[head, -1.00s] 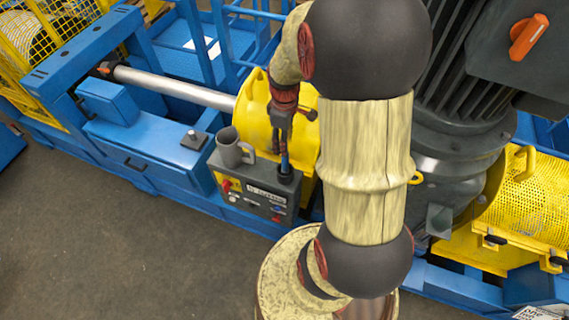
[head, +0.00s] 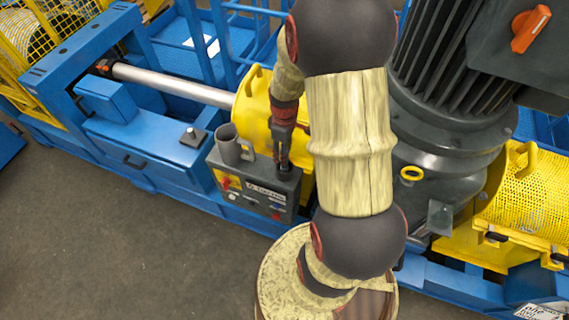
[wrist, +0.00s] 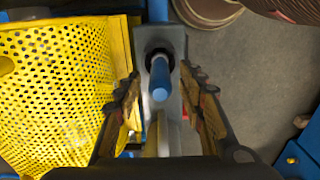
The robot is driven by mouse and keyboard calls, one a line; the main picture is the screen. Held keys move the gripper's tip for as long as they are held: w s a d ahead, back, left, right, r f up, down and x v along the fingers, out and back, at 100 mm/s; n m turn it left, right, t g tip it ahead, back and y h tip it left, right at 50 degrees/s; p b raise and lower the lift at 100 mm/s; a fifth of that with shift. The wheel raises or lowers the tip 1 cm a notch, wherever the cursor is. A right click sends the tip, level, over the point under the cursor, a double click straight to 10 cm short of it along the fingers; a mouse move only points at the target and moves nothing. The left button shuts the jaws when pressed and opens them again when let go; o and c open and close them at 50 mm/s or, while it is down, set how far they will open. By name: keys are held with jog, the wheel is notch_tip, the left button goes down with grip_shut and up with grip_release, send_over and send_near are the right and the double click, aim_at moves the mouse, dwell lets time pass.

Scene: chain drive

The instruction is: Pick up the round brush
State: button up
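The round brush (wrist: 160,82) shows in the wrist view as a blue handle rising from a dark round part on the grey top of a control box. My gripper (wrist: 160,88) is open, with one finger on each side of the blue handle. I see gaps between the fingers and the handle. In the head view my gripper (head: 283,150) points down over the box's right end, and it hides most of the brush there.
A grey mug (head: 229,146) stands on the control box (head: 252,191) just left of my gripper. A yellow guard (head: 255,105) rises close behind the box. The blue machine frame (head: 150,150) runs to the left. Open floor lies in front.

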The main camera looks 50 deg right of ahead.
jog(key=shift+c, duration=1.2)
grip_shut()
jog(key=shift+r, duration=0.15)
